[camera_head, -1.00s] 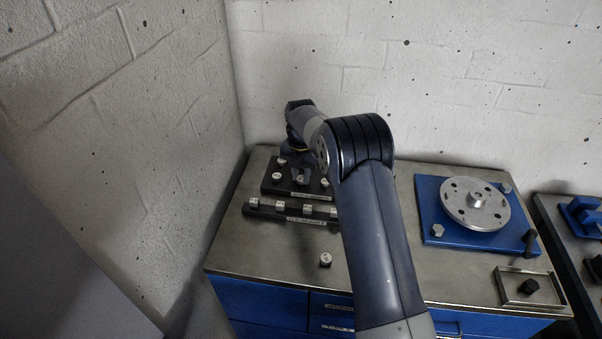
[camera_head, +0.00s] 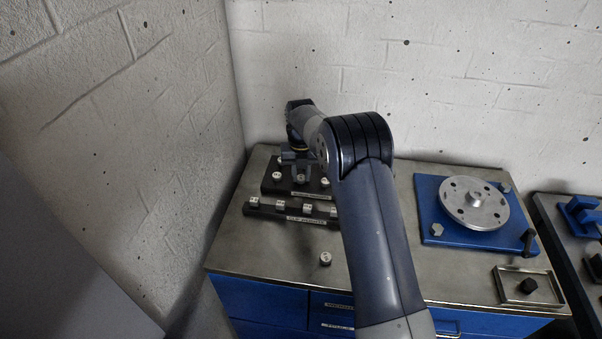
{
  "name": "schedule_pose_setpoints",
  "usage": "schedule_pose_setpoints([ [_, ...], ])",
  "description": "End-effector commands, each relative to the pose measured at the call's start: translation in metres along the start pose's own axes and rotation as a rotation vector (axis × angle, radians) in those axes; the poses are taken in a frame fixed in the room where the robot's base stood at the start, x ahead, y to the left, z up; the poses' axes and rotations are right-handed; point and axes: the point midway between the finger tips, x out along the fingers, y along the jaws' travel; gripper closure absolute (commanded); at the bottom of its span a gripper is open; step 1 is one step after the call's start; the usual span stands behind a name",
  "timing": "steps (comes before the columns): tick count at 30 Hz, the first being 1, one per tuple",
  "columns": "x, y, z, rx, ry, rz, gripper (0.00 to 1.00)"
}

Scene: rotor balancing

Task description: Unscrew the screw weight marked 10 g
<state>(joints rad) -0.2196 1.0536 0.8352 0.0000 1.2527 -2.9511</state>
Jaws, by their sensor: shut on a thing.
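Small silvery screw weights sit on a dark block (camera_head: 267,187) at the back left of the bench. Their marks are too small to read, so I cannot tell which is the 10 g one. My gripper (camera_head: 300,174) points down over the middle of this block and is shut on a screw weight (camera_head: 301,179) at its front row. The fingers hide part of that weight, and I cannot tell whether it is still seated in the block.
A dark rail (camera_head: 268,211) with several clip weights lies in front of the block. A loose weight (camera_head: 325,258) stands on the bench (camera_head: 265,262). A rotor disc (camera_head: 474,203) on a blue plate (camera_head: 432,208) and a tray (camera_head: 508,297) are at right.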

Motion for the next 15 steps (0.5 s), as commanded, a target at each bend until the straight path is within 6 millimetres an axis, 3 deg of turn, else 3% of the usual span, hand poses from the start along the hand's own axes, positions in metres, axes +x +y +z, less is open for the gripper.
schedule_pose_setpoints([
  [6, 0.0004, 0.0001, -0.0002, -0.01, 0.001, 0.0, 0.98],
  [7, 0.0005, 0.0001, -0.0002, -0.01, 0.001, 0.0, 0.76],
  [15, 0.0003, 0.0, -0.0001, -0.008, 0.001, 0.0, 0.54],
])
